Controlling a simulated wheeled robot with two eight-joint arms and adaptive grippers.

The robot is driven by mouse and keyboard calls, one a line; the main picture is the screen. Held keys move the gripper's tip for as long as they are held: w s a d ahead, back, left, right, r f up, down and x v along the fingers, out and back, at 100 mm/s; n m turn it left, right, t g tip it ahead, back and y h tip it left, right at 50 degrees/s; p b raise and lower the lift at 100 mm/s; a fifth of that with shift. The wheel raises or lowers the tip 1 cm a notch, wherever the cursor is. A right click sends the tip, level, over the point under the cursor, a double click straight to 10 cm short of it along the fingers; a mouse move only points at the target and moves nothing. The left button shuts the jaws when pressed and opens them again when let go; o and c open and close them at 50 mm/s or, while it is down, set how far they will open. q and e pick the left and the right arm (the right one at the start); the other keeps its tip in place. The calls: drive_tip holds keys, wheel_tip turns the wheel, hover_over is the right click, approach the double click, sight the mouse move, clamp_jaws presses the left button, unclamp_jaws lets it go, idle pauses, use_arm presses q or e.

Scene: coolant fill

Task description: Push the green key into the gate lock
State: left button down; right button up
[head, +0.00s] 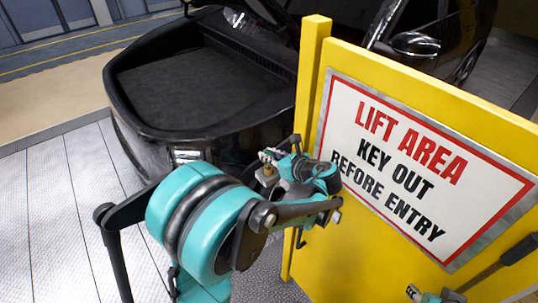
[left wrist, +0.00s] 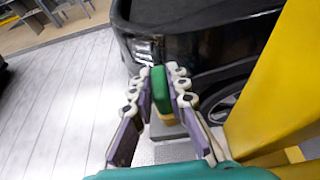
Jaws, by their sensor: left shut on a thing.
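My left gripper (head: 268,160) is in front of the yellow gate post, left of the sign. In the left wrist view its two fingers are closed on the green key (left wrist: 160,90), whose green head sits upright between the fingertips. A yellowish piece (left wrist: 167,119) shows just below the key's head; I cannot tell whether it is the key's lower part or the lock. A grey block (left wrist: 172,131) lies beyond it, and contact is unclear. I cannot make out the gate lock for certain. My right gripper (head: 418,295) is cut off at the bottom right of the head view.
The yellow gate (head: 480,130) carries a "LIFT AREA KEY OUT BEFORE ENTRY" sign (head: 400,180). Its post (head: 312,60) rises close beside my left gripper. A black car (head: 210,110) with its front compartment open stands behind. The metal floor (head: 50,200) at left is clear.

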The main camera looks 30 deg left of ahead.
use_arm(q)
drive_tip(key=shift+f+b, duration=0.65)
drive_tip(key=shift+f, duration=0.15)
drive_tip(key=c, duration=1.4)
unclamp_jaws()
drive_tip(key=shift+r, duration=0.1)
drive_tip(key=v, duration=1.2)
